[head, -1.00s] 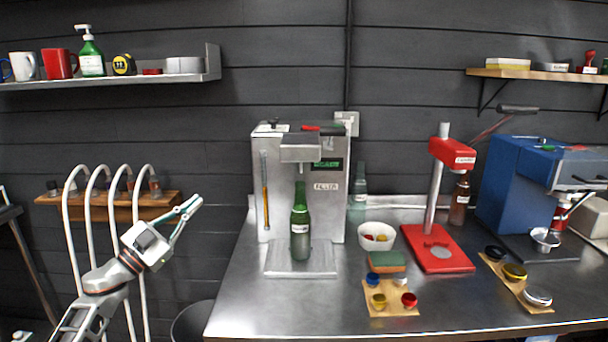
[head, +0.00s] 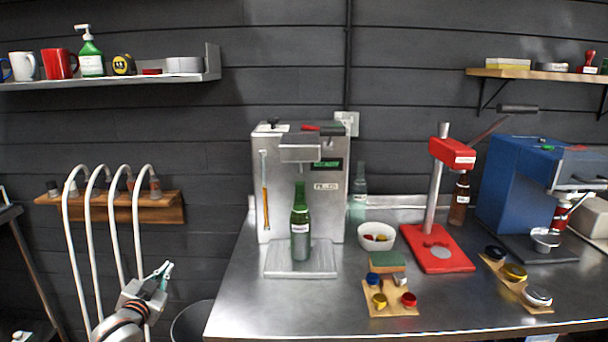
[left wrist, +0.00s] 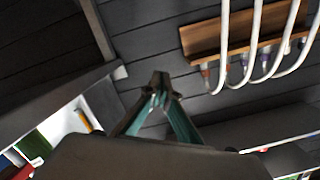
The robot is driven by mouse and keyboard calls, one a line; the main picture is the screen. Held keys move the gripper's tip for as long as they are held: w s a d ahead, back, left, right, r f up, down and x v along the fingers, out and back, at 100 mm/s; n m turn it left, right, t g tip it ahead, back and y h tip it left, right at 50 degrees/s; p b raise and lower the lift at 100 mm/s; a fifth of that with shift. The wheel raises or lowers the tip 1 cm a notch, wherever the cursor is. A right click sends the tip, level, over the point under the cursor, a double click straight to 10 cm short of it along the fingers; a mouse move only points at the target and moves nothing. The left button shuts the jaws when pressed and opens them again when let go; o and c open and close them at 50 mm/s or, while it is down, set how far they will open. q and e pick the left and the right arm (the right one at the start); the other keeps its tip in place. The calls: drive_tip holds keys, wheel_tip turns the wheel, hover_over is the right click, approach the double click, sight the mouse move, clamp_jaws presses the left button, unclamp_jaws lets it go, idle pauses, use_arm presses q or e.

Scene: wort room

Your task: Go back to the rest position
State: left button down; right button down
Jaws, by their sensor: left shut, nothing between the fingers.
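My left gripper (head: 165,268) is at the lower left of the head view, in front of the white curved pipes and left of the steel table. Its fingers are closed and empty. In the left wrist view the closed fingertips (left wrist: 159,85) point toward the dark wall. My right gripper does not show in either view.
The steel table (head: 330,312) carries a filling machine (head: 335,215) with a green bottle (head: 300,230), a red capper (head: 440,262) and a blue machine (head: 510,190). White curved pipes (head: 92,240) stand behind my left gripper. A bin (head: 190,322) stands beside the table.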

use_arm(q)
drive_tip(key=s+d+f+g+h, duration=0.1)
drive_tip(key=s+d+f+g, duration=0.1)
drive_tip(key=s+d+f, duration=0.55)
drive_tip(key=s+d+f+g+h, duration=0.1)
drive_tip(key=s+d+f, duration=0.2)
drive_tip(key=s+f, duration=0.85)
drive_tip(key=s+d+f+g, duration=0.1)
drive_tip(key=s+d+f, duration=0.2)
drive_tip(key=s, duration=0.8)
drive_tip(key=s+d+f+g+h, duration=0.1)
drive_tip(key=s+d+f, duration=0.2)
drive_tip(key=s, duration=0.8)
drive_tip(key=shift+s+d+n+g, duration=0.3)
drive_tip(key=shift+d+g, duration=0.1)
drive_tip(key=shift+d, duration=0.75)
